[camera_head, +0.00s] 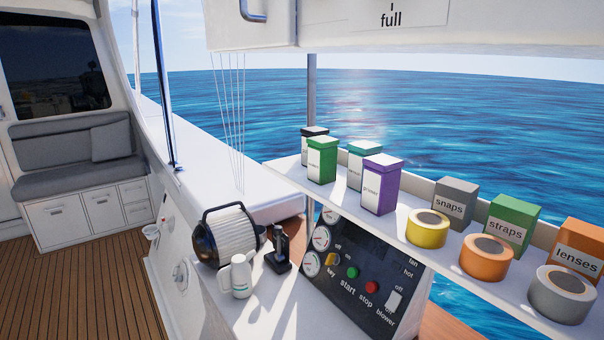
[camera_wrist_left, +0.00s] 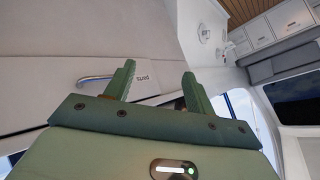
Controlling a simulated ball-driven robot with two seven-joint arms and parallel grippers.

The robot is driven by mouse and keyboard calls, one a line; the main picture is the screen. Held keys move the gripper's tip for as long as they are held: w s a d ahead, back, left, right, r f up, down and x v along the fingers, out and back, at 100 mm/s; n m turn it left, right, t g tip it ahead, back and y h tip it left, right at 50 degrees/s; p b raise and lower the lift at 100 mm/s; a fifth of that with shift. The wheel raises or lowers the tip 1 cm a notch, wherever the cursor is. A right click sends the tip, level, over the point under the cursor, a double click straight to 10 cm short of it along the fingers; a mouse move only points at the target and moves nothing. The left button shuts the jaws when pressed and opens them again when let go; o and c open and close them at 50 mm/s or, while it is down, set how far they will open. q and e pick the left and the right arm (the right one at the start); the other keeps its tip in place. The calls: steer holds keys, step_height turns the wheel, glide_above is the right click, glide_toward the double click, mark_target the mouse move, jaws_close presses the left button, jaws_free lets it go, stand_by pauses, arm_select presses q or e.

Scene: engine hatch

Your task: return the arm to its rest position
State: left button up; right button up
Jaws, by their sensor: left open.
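My left gripper (camera_wrist_left: 158,82) shows in the left wrist view with its two green fingers spread apart. Nothing is between the fingers. Behind them is a pale panel with a curved metal handle (camera_wrist_left: 97,77) and a small label. I cannot tell how far the fingers are from it. Neither of my arms shows in the head view. My right gripper is in no view.
In the head view, a console (camera_head: 365,270) with gauges and buttons stands low in the middle. A white shelf (camera_head: 400,231) holds several boxes and tape rolls. An overhead panel (camera_head: 340,37) spans the top.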

arm_select(q)
steer(key=s+d+f+n+g, duration=0.1)
steer(key=s+d+f+g, duration=0.1)
steer(key=s+f, duration=0.55)
steer(key=s+d+f+g+b, duration=0.15)
steer(key=s+f, duration=0.25)
steer(key=s, duration=0.7)
steer(key=s+d+f+n+g, duration=0.1)
steer(key=s+f+g, duration=0.1)
steer(key=s+f, duration=0.55)
steer(key=s+d+f+g, duration=0.1)
steer(key=s+d, duration=0.1)
steer(key=s, duration=0.9)
steer(key=s+d+f+g+h+b, duration=0.1)
steer(key=s+d+g, duration=0.1)
steer(key=s, duration=1)
steer(key=shift+s+d+f+n, duration=0.2)
steer(key=shift+d+f+n, duration=0.1)
steer(key=shift+d, duration=0.05)
